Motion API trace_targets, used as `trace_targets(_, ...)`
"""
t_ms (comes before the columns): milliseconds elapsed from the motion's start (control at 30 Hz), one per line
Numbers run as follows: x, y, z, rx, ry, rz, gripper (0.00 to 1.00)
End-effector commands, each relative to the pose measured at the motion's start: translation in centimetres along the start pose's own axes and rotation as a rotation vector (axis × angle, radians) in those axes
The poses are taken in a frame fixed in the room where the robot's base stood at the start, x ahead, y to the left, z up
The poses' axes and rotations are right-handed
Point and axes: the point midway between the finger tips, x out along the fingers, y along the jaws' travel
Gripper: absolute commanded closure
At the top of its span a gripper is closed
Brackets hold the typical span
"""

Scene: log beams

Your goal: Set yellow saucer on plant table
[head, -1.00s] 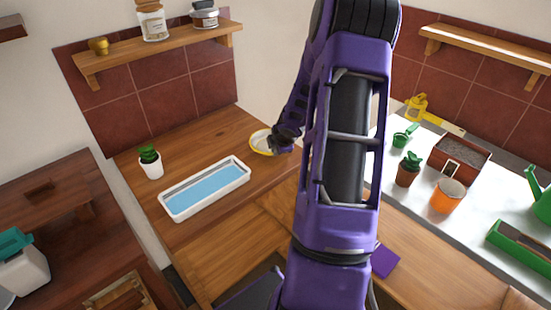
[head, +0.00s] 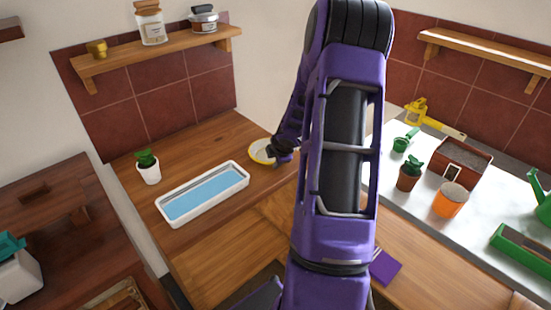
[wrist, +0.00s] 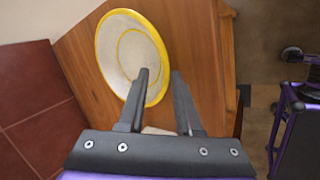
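The yellow saucer (head: 260,152), pale with a yellow rim, is over the far right part of the wooden table (head: 190,145) that bears a small potted plant (head: 148,166). In the wrist view the saucer (wrist: 120,40) shows its inner face, with wood behind it. My gripper (head: 279,153) is at the saucer's right side. In the wrist view, my gripper's fingers (wrist: 160,74) are apart, the left one in front of the saucer, the right one just outside its rim. A gap shows between them. I cannot tell whether the saucer fully rests on the table.
A white tray (head: 240,182) with a blue inside lies left of the saucer. A grey counter (head: 420,215) at right holds an orange pot (head: 449,203), a potted plant (head: 409,175) and a brown planter (head: 461,160). A shelf (head: 160,53) hangs above the wooden table.

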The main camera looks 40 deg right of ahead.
Motion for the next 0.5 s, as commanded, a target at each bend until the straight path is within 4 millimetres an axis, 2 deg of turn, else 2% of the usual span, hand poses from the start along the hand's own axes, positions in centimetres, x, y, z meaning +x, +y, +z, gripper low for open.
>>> trace_targets(167, -1.6, 0.4, 0.0, -0.001, -0.001, 0.000, 0.66)
trace_targets(500, -9.8, 0.6, 0.1, 0.001, -0.002, 0.002, 0.66)
